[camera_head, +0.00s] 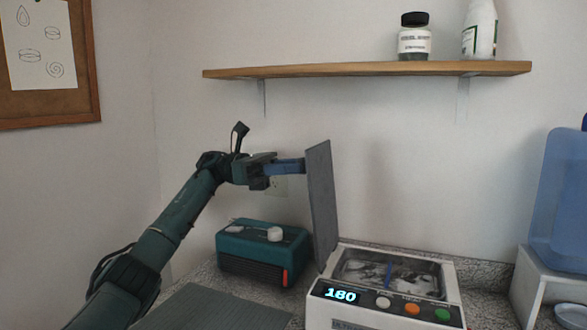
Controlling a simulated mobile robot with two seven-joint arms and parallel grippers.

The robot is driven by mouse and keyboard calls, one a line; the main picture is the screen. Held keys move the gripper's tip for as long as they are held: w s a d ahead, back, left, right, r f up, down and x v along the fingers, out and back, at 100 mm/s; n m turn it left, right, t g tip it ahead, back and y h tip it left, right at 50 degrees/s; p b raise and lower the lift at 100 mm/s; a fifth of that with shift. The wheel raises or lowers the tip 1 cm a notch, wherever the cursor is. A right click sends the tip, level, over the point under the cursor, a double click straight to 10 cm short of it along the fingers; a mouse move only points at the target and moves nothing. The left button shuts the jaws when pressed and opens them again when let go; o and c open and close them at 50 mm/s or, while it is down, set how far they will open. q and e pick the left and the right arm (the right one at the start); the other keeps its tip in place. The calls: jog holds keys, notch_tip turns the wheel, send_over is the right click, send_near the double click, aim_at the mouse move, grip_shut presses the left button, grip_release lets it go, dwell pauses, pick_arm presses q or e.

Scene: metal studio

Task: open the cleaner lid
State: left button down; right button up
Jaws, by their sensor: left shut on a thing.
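The cleaner (385,312) is a white box with a lit display reading 180 and several round buttons on its front. Its grey lid (321,200) stands nearly upright at the left side of the box, so the metal basin (410,274) is uncovered. Shiny contents and a thin blue piece show in the basin. My left gripper (287,167) is level with the upper part of the lid, on its left side, and is shut on the lid. The exact contact is small and hard to see. My right gripper is not in view.
A teal device (262,250) with a white knob stands behind and left of the cleaner. A wooden shelf (370,69) with two bottles hangs above. A blue water container (560,200) on a white stand is at the right. A grey ribbed mat (215,310) lies front left.

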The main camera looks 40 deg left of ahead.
pick_arm(q)
jog(key=c, duration=1.1)
grip_release()
jog(key=v, duration=0.7)
jog(key=shift+a, duration=0.25)
jog(key=shift+s+d, duration=0.1)
